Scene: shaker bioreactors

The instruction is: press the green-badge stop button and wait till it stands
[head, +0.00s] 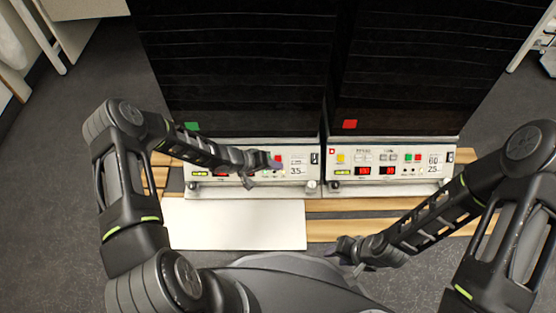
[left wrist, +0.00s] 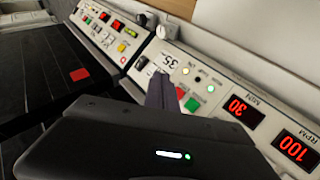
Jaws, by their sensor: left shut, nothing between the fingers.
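The shaker with the green badge (head: 192,126) is the left one in the head view. Its white front panel (head: 222,182) shows lit red displays, reading 30 (left wrist: 245,112) and 100 (left wrist: 295,149) in the left wrist view. My left gripper (head: 268,163) is shut and empty, its tips over this panel by the buttons. A red button (left wrist: 180,92) is beside the fingertips (left wrist: 163,92), partly hidden by them, with a green button (left wrist: 193,105) next to it. I cannot tell whether the tips touch a button. My right gripper (head: 350,252) hangs apart from the panels.
The right shaker has a red badge (head: 349,124) and a similar panel (head: 392,186) with lit displays. A white board (head: 235,225) lies in front of the left shaker on a wooden slatted surface (head: 335,226). Grey floor is clear at left.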

